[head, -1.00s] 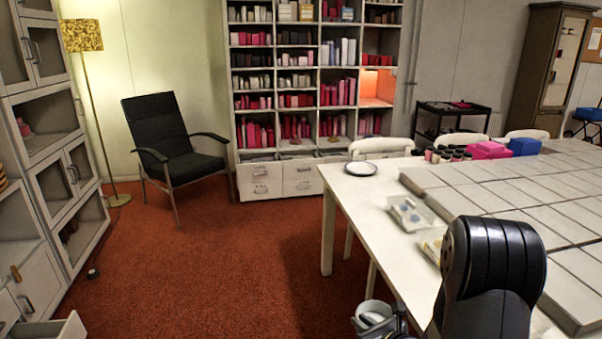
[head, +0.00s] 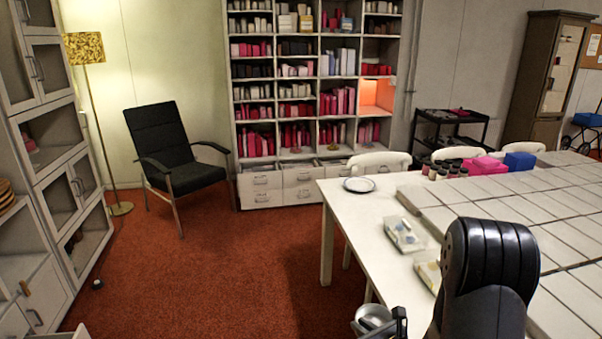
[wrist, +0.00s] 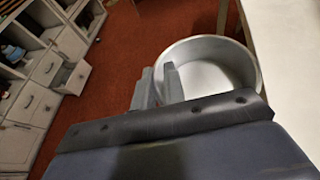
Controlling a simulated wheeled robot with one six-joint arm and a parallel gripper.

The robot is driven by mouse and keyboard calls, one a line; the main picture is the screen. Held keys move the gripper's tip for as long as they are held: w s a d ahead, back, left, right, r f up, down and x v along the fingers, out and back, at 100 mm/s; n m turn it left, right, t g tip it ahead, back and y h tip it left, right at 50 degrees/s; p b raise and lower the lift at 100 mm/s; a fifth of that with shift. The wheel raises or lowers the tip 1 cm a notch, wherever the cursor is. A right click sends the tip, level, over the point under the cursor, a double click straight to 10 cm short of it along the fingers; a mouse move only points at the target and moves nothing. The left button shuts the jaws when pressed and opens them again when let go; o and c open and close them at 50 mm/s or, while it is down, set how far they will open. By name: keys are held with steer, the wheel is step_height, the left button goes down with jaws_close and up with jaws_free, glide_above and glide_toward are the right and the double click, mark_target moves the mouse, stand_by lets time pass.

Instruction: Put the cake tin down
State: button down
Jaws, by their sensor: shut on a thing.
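The cake tin (wrist: 226,80) is a round, shallow grey metal tin, seen from above in the wrist view. My gripper (wrist: 158,85) is shut on the near left part of its wall, and the tin hangs over the red carpet beside the white table edge. In the head view the cake tin (head: 372,316) shows only in part at the bottom, with my gripper (head: 398,322) at its right side. My arm hides what lies behind it.
Jars and pink and blue boxes stand at the back. Red carpet (head: 210,270) is open at left. An open drawer (wrist: 75,78) juts from the cabinets.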

step_height(320, 180, up, 10)
steer(key=w+m+h, duration=0.1)
steer(key=m+h, duration=0.1)
steer(key=shift+w+f+t, duration=0.2)
steer(key=shift+w+t, duration=0.1)
steer(key=shift+t, duration=0.1)
